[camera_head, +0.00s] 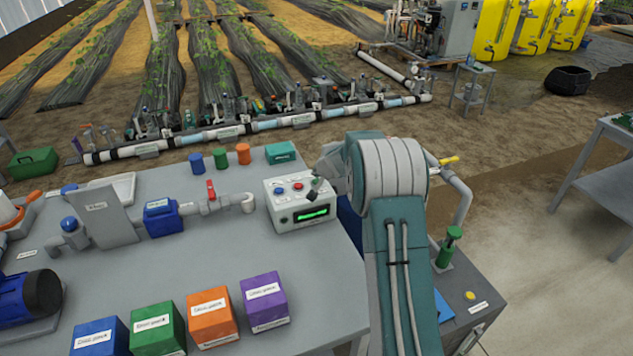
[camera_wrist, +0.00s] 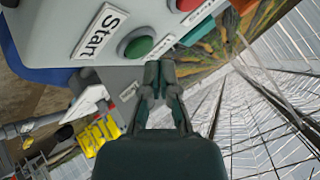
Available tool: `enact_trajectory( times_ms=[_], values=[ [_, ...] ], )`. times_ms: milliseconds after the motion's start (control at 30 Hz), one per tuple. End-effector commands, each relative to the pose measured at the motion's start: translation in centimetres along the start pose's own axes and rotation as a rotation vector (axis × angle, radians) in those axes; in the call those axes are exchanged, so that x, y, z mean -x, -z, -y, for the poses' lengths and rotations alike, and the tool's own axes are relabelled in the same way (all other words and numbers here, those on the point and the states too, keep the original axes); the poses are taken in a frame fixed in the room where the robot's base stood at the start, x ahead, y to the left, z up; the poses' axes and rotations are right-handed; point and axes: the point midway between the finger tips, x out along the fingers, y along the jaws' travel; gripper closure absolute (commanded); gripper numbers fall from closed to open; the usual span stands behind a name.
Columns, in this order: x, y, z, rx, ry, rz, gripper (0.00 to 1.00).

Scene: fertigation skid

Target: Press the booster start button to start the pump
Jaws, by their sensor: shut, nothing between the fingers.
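The white control box (camera_head: 285,208) stands at the right end of the grey bench, with small buttons and a lit green display (camera_head: 312,214). In the wrist view a round green button (camera_wrist: 137,46) sits beside a label reading "Start" (camera_wrist: 100,30). A red button (camera_wrist: 187,4) is partly cut off at the top edge. My gripper (camera_wrist: 160,68) is shut and empty, its tips just below and right of the green button in that view. I cannot tell whether they touch the panel. In the head view my arm and gripper (camera_head: 315,188) cover part of the panel's right side.
A pipe with a red-handled valve (camera_head: 211,190) runs left of the box. A teal box (camera_head: 281,153) and small coloured cylinders stand behind it. Orange (camera_head: 212,317) and purple (camera_head: 265,301) boxes stand at the bench front. The bench middle is clear.

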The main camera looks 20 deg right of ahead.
Motion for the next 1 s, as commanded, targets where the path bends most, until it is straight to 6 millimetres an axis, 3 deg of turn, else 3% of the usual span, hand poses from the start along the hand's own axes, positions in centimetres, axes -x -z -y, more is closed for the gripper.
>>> enact_trajectory(
  times_ms=[1000],
  values=[
    [-0.72,-0.65,-0.63,0.0,0.0,0.001,1.0]
  ],
)
